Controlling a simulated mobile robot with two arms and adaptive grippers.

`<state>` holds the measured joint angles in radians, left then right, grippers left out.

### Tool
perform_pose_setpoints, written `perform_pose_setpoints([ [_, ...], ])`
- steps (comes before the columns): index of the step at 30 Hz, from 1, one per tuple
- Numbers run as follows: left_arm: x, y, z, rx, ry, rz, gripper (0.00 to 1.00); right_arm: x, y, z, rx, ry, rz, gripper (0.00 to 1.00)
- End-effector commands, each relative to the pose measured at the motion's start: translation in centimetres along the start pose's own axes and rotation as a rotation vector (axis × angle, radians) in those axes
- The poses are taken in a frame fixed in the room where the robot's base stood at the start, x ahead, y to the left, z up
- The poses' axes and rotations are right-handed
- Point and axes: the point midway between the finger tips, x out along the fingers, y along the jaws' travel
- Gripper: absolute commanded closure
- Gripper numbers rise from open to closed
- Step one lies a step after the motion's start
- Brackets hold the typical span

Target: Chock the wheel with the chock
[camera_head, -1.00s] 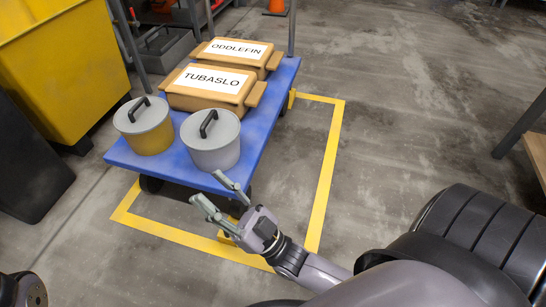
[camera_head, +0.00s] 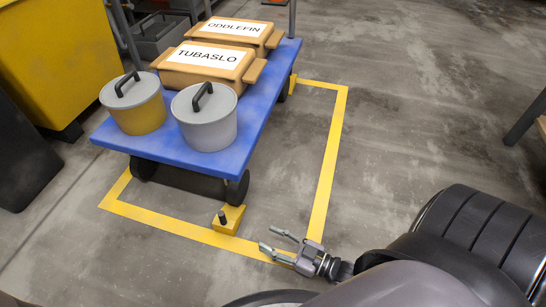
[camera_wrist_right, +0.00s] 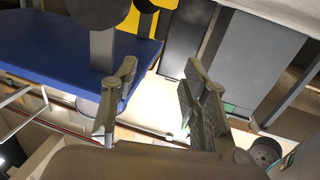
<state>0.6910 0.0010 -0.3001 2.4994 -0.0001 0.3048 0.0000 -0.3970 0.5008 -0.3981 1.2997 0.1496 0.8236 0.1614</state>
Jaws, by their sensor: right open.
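The yellow chock (camera_head: 228,220) with a black knob sits on the floor at the near right wheel (camera_head: 238,189) of the blue cart (camera_head: 176,162). Its back is right up by the wheel; I cannot tell if they touch. My right gripper (camera_head: 267,239) is open and empty, to the right of the chock and apart from it, over the yellow floor line. The right wrist view shows its two spread fingers (camera_wrist_right: 160,68) with nothing between them, and the blue cart deck (camera_wrist_right: 50,55) at left. My left gripper is not in view.
The cart carries a grey pot (camera_head: 205,125), a yellow pot (camera_head: 135,108) and two labelled tan cases (camera_head: 205,75). Another yellow block (camera_head: 292,84) is by the far right wheel. A yellow bin (camera_head: 50,60) stands left. Floor to the right is mostly clear.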

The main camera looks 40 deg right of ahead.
Motion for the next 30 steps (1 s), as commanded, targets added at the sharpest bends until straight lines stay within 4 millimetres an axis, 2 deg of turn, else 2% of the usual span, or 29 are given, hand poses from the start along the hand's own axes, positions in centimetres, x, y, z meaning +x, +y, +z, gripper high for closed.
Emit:
perform_pose_setpoints([
  [7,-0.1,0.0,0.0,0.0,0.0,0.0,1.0,0.2,0.0,0.0,0.0,0.002,0.0,0.59],
  [11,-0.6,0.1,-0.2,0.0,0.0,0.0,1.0,1.3,0.0,0.1,0.0,0.005,0.0,0.59],
  [30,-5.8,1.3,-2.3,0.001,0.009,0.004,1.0,13.5,0.0,0.3,-0.001,0.007,0.0,0.59],
])
